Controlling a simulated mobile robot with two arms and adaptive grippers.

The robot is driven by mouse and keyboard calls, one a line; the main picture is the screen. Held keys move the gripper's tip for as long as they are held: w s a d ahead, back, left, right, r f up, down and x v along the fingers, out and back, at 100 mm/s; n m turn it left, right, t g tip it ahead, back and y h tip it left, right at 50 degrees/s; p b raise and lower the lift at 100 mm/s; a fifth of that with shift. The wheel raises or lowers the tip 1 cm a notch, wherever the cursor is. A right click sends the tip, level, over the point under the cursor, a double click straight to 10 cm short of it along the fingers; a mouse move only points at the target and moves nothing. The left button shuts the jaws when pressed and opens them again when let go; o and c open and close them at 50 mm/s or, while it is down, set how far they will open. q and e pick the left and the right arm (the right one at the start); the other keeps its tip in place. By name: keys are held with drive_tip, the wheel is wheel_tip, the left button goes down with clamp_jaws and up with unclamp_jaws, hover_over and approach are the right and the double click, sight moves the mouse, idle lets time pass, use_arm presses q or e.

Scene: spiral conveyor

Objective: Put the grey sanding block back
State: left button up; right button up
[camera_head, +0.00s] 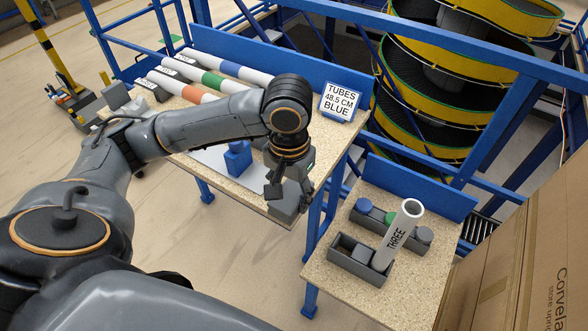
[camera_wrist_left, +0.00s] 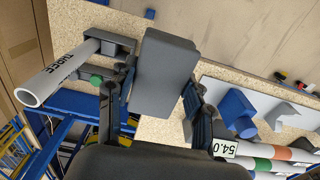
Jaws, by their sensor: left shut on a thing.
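My left gripper (camera_head: 276,187) is at the front right corner of the large workbench (camera_head: 180,152), pointing down. It is shut on the grey sanding block (camera_head: 284,208), a plain grey box. In the left wrist view the block (camera_wrist_left: 165,75) sits between the two dark fingers of the gripper (camera_wrist_left: 160,95). Part of the block is hidden by the gripper in the head view. I cannot tell whether it touches the bench top. My right gripper is not in view.
A lower side table (camera_head: 330,293) on the right carries a grey bin (camera_head: 345,262), a white tube marked THREE (camera_head: 398,238) and several caps. The workbench holds a blue fixture (camera_head: 237,160), tubes with colored bands (camera_head: 222,84) and a blue-framed sign (camera_head: 340,102). Cardboard boxes (camera_head: 530,220) stand far right.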

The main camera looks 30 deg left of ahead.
use_arm(q)
drive_tip(key=shift+s+d+r, duration=0.1)
drive_tip(key=shift+s+d, duration=0.05)
drive_tip(key=shift+s, duration=0.05)
drive_tip(key=shift+w, duration=0.1)
drive_tip(key=w+a+f, duration=0.2)
drive_tip(key=w, duration=0.1)
drive_tip(key=w+a+f+p, duration=0.1)
drive_tip(key=w+a+f, duration=0.1)
drive_tip(key=w+f, duration=0.1)
drive_tip(key=w+a+f, duration=0.2)
drive_tip(key=w+f, duration=0.1)
drive_tip(key=w, duration=0.1)
drive_tip(key=shift+w+a, duration=0.15)
drive_tip(key=shift+w, duration=0.2)
drive_tip(key=shift+w+a+f, duration=0.2)
drive_tip(key=shift+w+f, duration=0.1)
drive_tip(key=shift+f, duration=0.2)
drive_tip(key=f+p, duration=0.3)
drive_tip(key=shift+w+a+f, duration=0.2)
drive_tip(key=shift+w, duration=0.2)
drive_tip(key=shift+f, duration=0.15)
drive_tip(key=o, duration=0.8)
drive_tip(key=shift+s, duration=0.1)
drive_tip(key=o, duration=0.4)
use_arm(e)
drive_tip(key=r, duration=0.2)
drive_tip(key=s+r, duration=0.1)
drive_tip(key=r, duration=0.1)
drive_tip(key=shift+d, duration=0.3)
